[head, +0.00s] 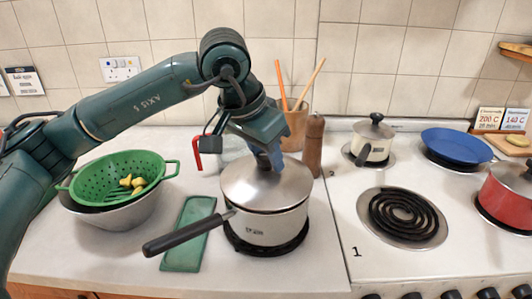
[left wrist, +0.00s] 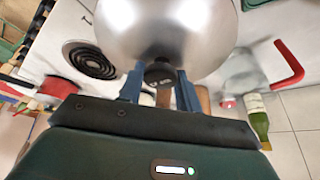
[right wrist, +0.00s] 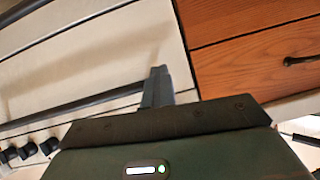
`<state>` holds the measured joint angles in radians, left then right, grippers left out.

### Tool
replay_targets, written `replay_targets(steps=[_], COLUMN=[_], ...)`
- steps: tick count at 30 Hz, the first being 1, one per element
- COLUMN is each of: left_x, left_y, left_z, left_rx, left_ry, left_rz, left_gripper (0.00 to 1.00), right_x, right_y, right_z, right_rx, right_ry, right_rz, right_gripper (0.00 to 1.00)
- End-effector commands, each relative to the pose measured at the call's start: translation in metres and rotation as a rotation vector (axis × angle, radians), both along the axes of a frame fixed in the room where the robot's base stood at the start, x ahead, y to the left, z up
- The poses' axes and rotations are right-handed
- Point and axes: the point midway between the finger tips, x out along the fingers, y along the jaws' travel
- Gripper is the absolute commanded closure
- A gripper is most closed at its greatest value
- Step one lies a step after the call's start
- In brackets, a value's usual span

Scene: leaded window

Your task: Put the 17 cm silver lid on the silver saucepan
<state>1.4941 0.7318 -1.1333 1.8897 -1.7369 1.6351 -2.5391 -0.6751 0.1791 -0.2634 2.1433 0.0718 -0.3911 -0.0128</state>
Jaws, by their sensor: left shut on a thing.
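The silver saucepan (head: 268,228) stands upright on a dark round base on the worktop, its black handle (head: 188,232) pointing to the front left. The silver lid (head: 240,188) lies over its opening, roughly centred. I cannot tell whether its rim rests all round or is slightly above. My left gripper (head: 268,160) is shut on the lid's dark knob, coming from above. The left wrist view shows the fingers (left wrist: 159,90) on either side of the knob, with the lid (left wrist: 165,30) beyond. My right gripper (right wrist: 158,85) looks shut and empty, in front of the drawer fronts.
A green colander (head: 120,178) in a metal bowl stands left, with a green board (head: 188,235) beside the saucepan. A utensil pot (head: 296,128) and pepper mill (head: 314,145) stand behind. On the hob are a small lidded pot (head: 372,140), blue pan (head: 456,145), red pot (head: 506,195) and bare coil (head: 408,217).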

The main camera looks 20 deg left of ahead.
Motion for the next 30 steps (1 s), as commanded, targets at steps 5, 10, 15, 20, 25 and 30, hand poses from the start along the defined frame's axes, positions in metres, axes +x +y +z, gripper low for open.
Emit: replay_targets(steps=[5, 10, 15, 20, 25, 30], left_x=[0.0001, 0.0001, 0.0001, 0.0001, 0.0001, 0.0001], left_y=[-0.0002, -0.0002, -0.0002, -0.0002, -0.0002, -0.0002], left_z=[-0.0001, -0.0028, -0.0053, -0.0056, -0.0053, -0.0053], left_rx=[-0.001, -0.001, 0.000, 0.000, 0.000, -0.001], left_ry=[-0.002, -0.002, -0.001, -0.001, -0.001, -0.002], left_rz=[0.000, 0.000, 0.000, 0.000, 0.000, 0.000], left_gripper=[0.94, 0.94, 0.94, 0.94, 0.94, 0.94], right_x=[0.0005, 0.0006, 0.0007, 0.0006, 0.0005, 0.0002], right_y=[0.0006, 0.0006, 0.0003, 0.0002, -0.0003, -0.0010], right_z=[0.0001, -0.0031, -0.0065, -0.0074, -0.0073, -0.0079], right_rx=[0.005, 0.005, 0.004, 0.004, 0.002, -0.002], right_ry=[-0.001, -0.001, -0.001, -0.001, -0.001, 0.000], right_rz=[-0.004, -0.005, -0.006, -0.006, -0.005, -0.001], right_gripper=[1.00, 1.00, 1.00, 1.00, 1.00, 1.00])
